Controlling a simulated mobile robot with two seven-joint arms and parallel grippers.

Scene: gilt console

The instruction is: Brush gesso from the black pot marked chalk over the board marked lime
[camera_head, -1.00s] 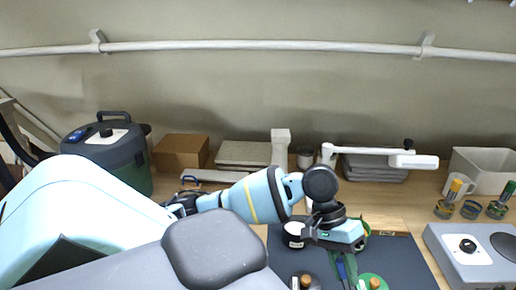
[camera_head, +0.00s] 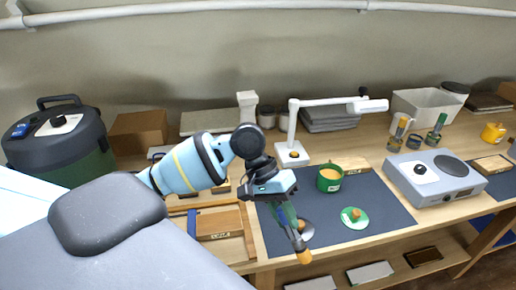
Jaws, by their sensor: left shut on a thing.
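My left gripper (camera_head: 284,200) is shut on a brush (camera_head: 292,224) with an orange end that points down over the front of the dark mat. A green pot (camera_head: 329,184) with tan contents stands on the mat to the right of the gripper. The black pot is not clearly visible; my gripper covers the area left of the green pot. A dark lid (camera_head: 307,232) with a knob lies behind the brush's lower part. A wooden board (camera_head: 219,224) with a small label lies in a wooden tray at left; its label is unreadable. My right gripper is not in view.
A green lid (camera_head: 355,223) lies on the dark mat (camera_head: 385,212). A white lamp (camera_head: 293,155) stands behind the mat and a grey hotplate (camera_head: 440,185) at right. Another labelled wood piece (camera_head: 352,163) lies behind the green pot.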

